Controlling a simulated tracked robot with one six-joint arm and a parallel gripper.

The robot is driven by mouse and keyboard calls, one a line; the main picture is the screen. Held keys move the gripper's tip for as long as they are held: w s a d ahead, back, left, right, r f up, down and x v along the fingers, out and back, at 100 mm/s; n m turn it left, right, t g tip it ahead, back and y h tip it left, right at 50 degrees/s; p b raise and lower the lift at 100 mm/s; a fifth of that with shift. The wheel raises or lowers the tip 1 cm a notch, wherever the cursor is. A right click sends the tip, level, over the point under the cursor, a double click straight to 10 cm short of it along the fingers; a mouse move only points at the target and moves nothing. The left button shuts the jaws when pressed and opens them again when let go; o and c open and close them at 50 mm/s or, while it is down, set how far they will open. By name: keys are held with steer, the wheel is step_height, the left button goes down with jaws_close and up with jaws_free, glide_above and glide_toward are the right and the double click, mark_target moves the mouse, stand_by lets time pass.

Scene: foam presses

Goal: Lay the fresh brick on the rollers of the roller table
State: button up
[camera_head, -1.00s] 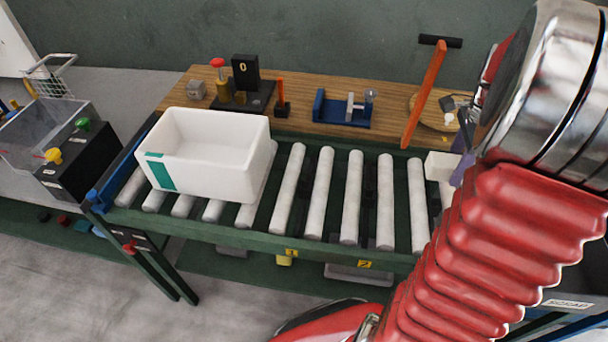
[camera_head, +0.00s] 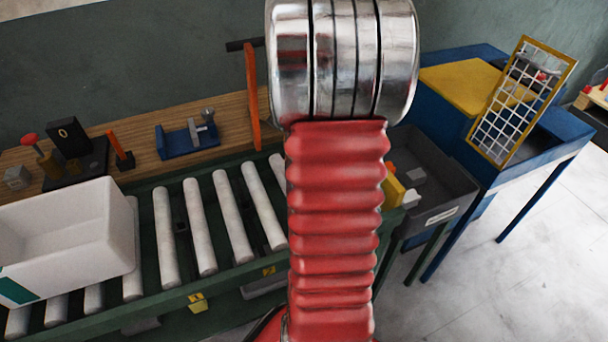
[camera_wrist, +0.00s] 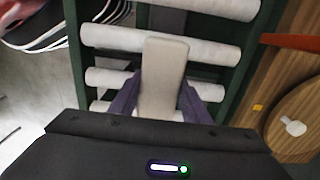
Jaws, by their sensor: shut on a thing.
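The fresh brick (camera_wrist: 165,58) is a pale grey-white block in the wrist view. My gripper (camera_wrist: 161,88), with purple fingers, is shut on it from both sides. The brick is over the rollers of the roller table, its long side crossing them. I cannot tell whether it touches them. The roller table shows in the head view with a dark green frame (camera_head: 222,282) and white rollers (camera_head: 200,227). My arm hides the gripper, the brick and the table's right end there.
A large white tub (camera_head: 75,235) stands on the left rollers. Behind the table is a wooden bench (camera_head: 155,170) with a blue fixture (camera_head: 188,142) and an orange-handled tool (camera_head: 252,95). A dark scrap bin (camera_head: 437,185) and a blue stand (camera_head: 555,140) are at right.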

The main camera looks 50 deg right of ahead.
steer(key=shift+f, duration=0.25)
steer(key=shift+f, duration=1.9)
steer(key=o, duration=1.3)
step_height(320, 180, up, 12)
steer(key=shift+r, duration=0.1)
